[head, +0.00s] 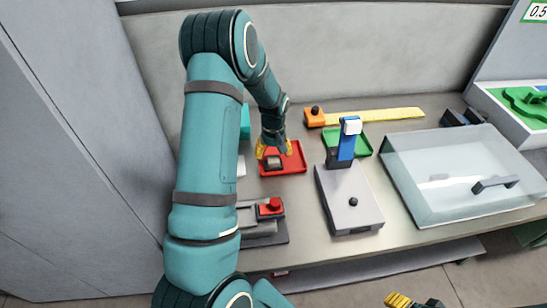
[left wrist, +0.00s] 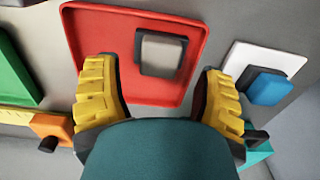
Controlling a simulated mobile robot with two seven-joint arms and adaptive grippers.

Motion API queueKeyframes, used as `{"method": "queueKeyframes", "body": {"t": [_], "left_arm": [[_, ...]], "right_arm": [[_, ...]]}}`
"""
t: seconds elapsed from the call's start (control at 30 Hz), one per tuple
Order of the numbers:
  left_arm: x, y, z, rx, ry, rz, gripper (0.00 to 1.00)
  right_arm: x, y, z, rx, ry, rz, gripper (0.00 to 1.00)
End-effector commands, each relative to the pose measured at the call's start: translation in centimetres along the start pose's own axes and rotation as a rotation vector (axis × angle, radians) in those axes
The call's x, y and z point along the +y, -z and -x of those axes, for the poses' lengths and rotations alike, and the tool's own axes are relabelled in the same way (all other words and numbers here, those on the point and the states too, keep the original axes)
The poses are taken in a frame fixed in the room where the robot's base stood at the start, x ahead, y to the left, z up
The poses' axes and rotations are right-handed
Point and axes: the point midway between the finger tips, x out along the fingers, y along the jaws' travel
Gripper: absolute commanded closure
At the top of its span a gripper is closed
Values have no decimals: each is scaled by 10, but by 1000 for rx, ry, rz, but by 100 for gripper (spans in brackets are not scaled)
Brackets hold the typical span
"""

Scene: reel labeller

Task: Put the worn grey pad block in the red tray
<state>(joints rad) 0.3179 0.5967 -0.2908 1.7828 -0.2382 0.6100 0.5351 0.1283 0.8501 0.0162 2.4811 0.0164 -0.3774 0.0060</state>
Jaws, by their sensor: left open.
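The worn grey pad block (head: 273,163) lies in the red tray (head: 297,164), toward its left side. In the left wrist view the block (left wrist: 162,54) shows a pale grey face with a dark edge, inside the rim of the red tray (left wrist: 190,20). My left gripper (head: 273,151) is over the tray, open. Its yellow fingers (left wrist: 158,78) are spread wide on both sides of the block, with clear gaps. How far above the tray floor they are is hard to tell. My right gripper (head: 412,301) shows only as a yellow part at the bottom edge.
A grey box with a black knob (head: 350,202) and blue upright (head: 347,146) stands right of the tray, before a green tray (head: 363,138). A red-button fixture (head: 270,206) is in front. A clear cover (head: 450,175) fills the right side. A blue block (left wrist: 268,86) sits nearby.

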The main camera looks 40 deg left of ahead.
Motion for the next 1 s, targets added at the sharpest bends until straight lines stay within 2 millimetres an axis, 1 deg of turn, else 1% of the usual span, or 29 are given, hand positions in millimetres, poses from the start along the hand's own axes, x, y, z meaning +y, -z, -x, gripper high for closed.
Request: {"method": "queueKeyframes", "body": {"t": [0.03,0.2,0.3,0.4,0.5,0.6,1.0], "left_arm": [[1,1,14,5,-3,-1,30],[1,0,50,4,-3,-1,30],[1,1,67,4,-3,-1,30],[1,0,79,3,-2,-1,30],[0,0,87,2,-1,0,30],[0,0,90,1,0,0,30],[0,0,91,0,0,0,30]], "right_arm": [[-1,0,2,0,0,0,39],[-2,0,5,0,1,0,39],[-2,1,6,0,1,0,39],[-2,1,7,0,2,0,39],[-3,1,8,0,2,0,39],[-3,1,8,0,2,0,39],[-2,1,8,0,2,0,39]]}}
